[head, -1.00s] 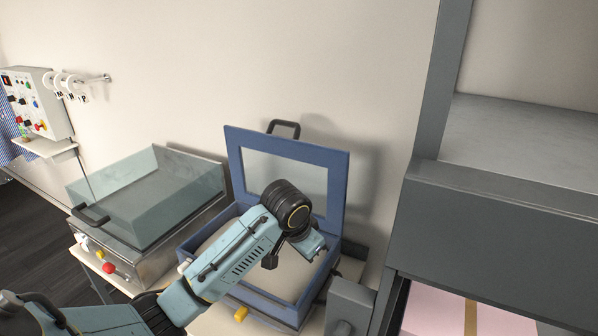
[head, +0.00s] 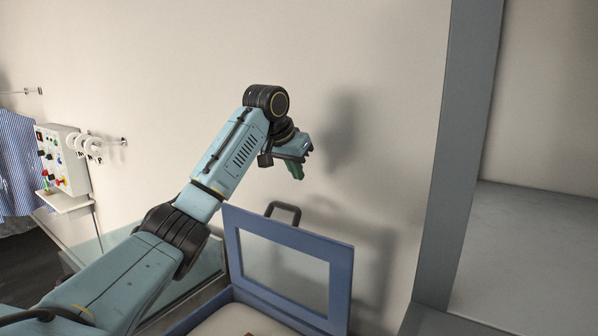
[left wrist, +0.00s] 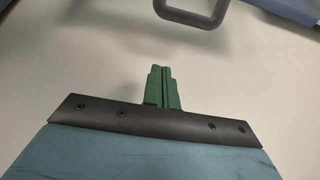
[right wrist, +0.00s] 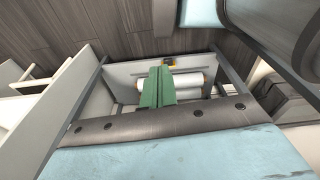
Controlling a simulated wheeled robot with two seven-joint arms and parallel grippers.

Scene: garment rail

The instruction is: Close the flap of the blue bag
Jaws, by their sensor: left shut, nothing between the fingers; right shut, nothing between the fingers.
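I see no soft bag; the blue thing is a box (head: 190,325) with a framed, windowed lid (head: 343,285). The lid stands open, upright near the wall, with a dark handle (head: 283,206) on its top edge. The box's lower part is cut off by the picture edge. My left gripper (head: 296,172) is above the lid, beside the handle and apart from it. In the left wrist view its green fingers (left wrist: 163,72) are shut and empty, and the handle (left wrist: 192,20) shows beyond them. My right gripper (right wrist: 157,72) shows only in the right wrist view, shut and empty.
A grey cabinet (head: 455,150) stands at the right. A control panel box (head: 65,155) and striped cloth (head: 15,160) are at the left. A clear-walled box (head: 205,265) is partly behind my left arm. The right wrist view shows a white roll (right wrist: 185,82) in a frame.

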